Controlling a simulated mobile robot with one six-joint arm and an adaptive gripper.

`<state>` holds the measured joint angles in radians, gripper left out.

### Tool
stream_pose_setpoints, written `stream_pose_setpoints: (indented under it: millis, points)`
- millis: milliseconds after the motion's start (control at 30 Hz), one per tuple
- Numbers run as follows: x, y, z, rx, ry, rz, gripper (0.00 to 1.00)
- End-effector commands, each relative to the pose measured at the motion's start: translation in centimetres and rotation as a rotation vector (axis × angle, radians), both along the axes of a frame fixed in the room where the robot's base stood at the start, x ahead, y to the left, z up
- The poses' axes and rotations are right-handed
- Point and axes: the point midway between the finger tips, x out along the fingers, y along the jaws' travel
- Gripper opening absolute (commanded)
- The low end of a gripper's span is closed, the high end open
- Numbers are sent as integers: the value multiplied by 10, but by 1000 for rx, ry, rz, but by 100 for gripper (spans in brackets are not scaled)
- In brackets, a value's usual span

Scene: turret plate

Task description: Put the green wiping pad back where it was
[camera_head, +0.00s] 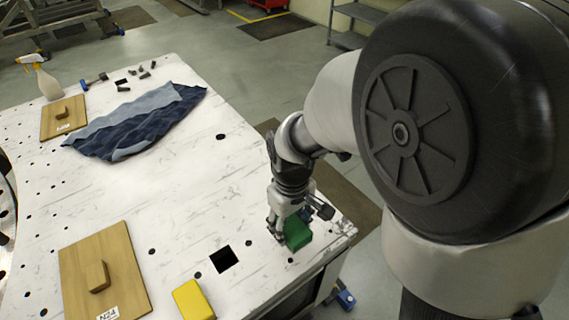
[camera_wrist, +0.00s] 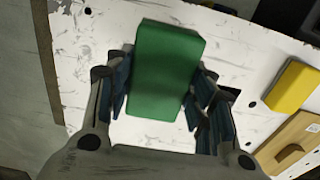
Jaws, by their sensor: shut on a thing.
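The green wiping pad (camera_head: 298,232) is at the right end of the white plate (camera_head: 190,210), near its edge. My gripper (camera_head: 282,228) points down and is shut on the pad. In the wrist view the green pad (camera_wrist: 165,70) sits between the two fingers of my gripper (camera_wrist: 160,100). The fingers press on its long sides. I cannot tell whether the pad's underside touches the plate.
A yellow block (camera_head: 193,300) lies left of my gripper, past a square hole (camera_head: 223,258). A wooden board with a handle (camera_head: 103,275) lies at the front left. A blue cloth (camera_head: 135,122), a second board (camera_head: 63,118) and a spray bottle (camera_head: 48,82) are farther back. The plate's middle is clear.

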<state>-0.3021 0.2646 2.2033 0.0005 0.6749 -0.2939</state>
Motion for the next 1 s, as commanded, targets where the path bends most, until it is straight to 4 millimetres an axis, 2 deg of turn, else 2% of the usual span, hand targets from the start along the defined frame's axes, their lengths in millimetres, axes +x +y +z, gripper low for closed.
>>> stream_pose_setpoints:
  millis: [33,100,367,600,933,967,1000]
  points:
    - [-1,0,-15,-1,4,0,24]
    - [-1,0,-27,-1,3,0,24]
    - [0,0,-45,-1,1,-1,24]
    - [0,0,-80,0,2,-1,24]
    - [0,0,-83,1,-1,-1,24]
    - [0,0,-83,0,0,-1,50]
    - [0,0,-83,0,0,-1,53]
